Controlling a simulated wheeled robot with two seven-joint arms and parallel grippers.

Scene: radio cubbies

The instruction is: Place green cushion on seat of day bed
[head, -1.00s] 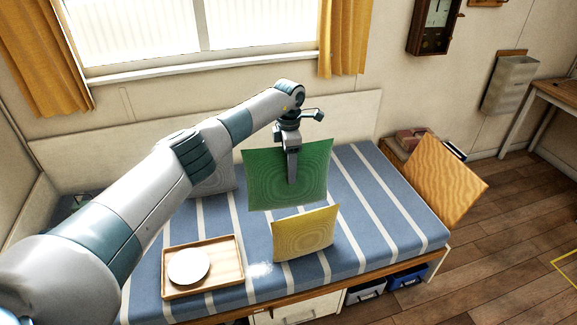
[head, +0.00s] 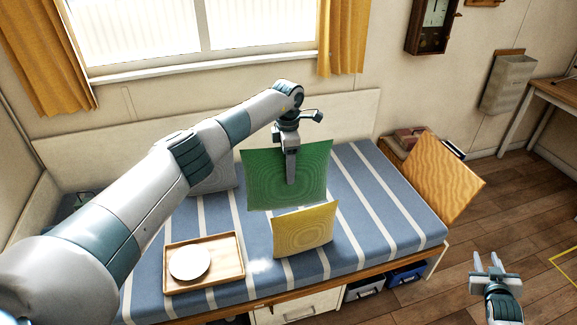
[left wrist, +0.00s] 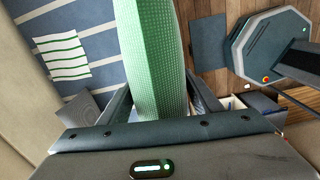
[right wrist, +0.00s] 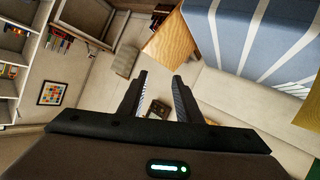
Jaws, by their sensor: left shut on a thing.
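The green cushion (head: 258,175) is held upright above the blue striped seat of the day bed (head: 385,215), behind a yellow cushion (head: 304,230). My left gripper (head: 291,180) is shut on it from above. In the left wrist view the green cushion (left wrist: 152,50) stands between the two fingers. My right gripper (head: 490,262) is open and empty, over the floor to the right of the bed. Its spread fingers also show in the right wrist view (right wrist: 158,85).
A wooden tray (head: 232,279) with a white plate (head: 189,263) lies at the front left of the seat. A grey cushion (head: 218,178) leans at the back, partly behind my left arm. A tilted wooden board (head: 440,180) stands at the bed's right end. The seat's right part is clear.

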